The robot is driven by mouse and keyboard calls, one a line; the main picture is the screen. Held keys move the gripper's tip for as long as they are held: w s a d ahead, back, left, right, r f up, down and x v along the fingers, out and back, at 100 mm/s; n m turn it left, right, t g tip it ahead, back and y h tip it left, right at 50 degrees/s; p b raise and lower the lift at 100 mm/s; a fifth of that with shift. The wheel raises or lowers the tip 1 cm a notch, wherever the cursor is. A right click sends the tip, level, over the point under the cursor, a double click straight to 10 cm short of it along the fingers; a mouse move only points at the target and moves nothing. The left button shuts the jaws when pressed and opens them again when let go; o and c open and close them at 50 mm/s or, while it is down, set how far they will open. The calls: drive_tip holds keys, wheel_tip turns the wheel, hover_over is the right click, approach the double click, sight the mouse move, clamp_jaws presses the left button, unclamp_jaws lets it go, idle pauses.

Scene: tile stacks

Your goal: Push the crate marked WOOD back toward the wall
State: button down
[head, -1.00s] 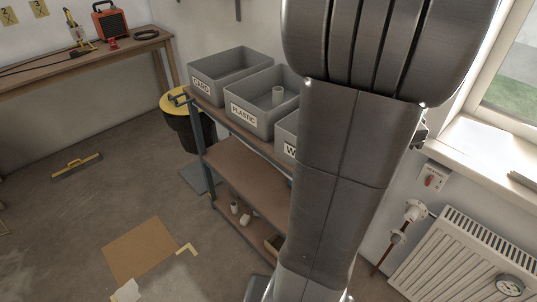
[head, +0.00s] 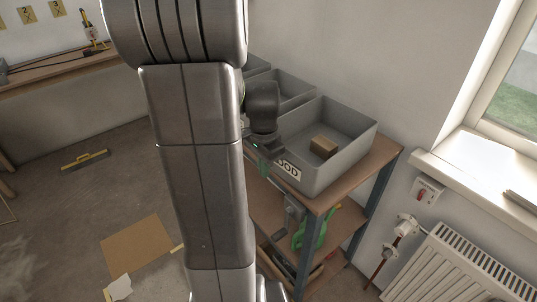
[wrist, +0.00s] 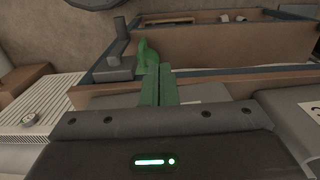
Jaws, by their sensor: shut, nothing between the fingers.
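The grey WOOD crate (head: 345,158) stands on the top board of the shelf unit in the head view, at its right end. A small brown block (head: 323,147) lies inside it. Its front label (head: 287,168) is partly covered by my gripper, so only the last letters show. My gripper (head: 264,170) is in front of the crate's left front part, with its green fingers pointing down. In the wrist view the fingers (wrist: 158,85) are together and empty. I cannot tell whether they touch the crate.
Other grey crates (head: 290,86) stand left of it, partly behind my arm. The shelf top (head: 384,152) has a narrow bare strip at its right end. A green can (head: 318,228) sits on a lower shelf. A radiator (head: 470,265) and window sill are at right.

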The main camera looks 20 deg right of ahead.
drive_tip(key=shift+w+d+r, duration=0.1)
drive_tip(key=shift+w+d, duration=0.25)
drive_tip(key=shift+d, duration=0.5)
drive_tip(key=shift+w+d+r, duration=0.1)
drive_tip(key=shift+w+d, duration=0.25)
drive_tip(key=shift+d, duration=0.45)
drive_tip(key=w+d, duration=0.1)
drive_tip(key=d, duration=0.2)
drive_tip(key=w+d+p, duration=0.1)
drive_tip(key=d, duration=0.2)
drive_tip(key=w+d+p, duration=0.1)
drive_tip(key=d, duration=0.2)
drive_tip(key=shift+w+d, duration=0.1)
drive_tip(key=shift+w, duration=0.25)
